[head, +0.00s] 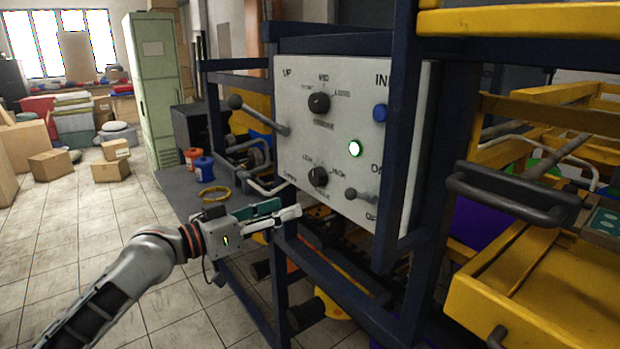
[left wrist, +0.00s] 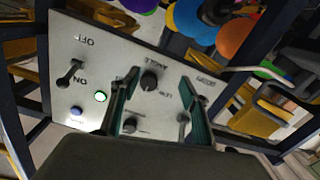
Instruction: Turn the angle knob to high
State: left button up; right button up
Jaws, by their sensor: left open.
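The angle knob (head: 318,177) is a small dark round knob low on the white control panel (head: 290,130), with LOW and HIGH lettering above it. Its exact pointer direction is too small to tell. In the left wrist view, where the panel appears upside down, the angle knob (left wrist: 149,80) shows between the two green-padded fingers. My left gripper (head: 286,209) is open and empty, below and left of the knob in the head view. It appears apart from the knob. My right gripper is not in view.
Above sits a second dark knob (head: 319,103). A lit green button (head: 355,148), a blue button (head: 380,112), a left lever (head: 258,115) and an on/off lever (head: 360,194) are also on the panel. Dark blue frame posts (head: 398,120) and a yellow drawer (head: 540,290) stand right.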

pick_arm(q)
send_near(313, 178)
jog(key=w, duration=0.1)
jog(key=shift+m+g+h, duration=0.3)
jog(key=shift+h, duration=0.1)
jog(key=x, duration=0.8)
jog(key=shift+d+f+p, duration=0.15)
jog(key=shift+d+p, duration=0.2)
jog(key=c, duration=1.1)
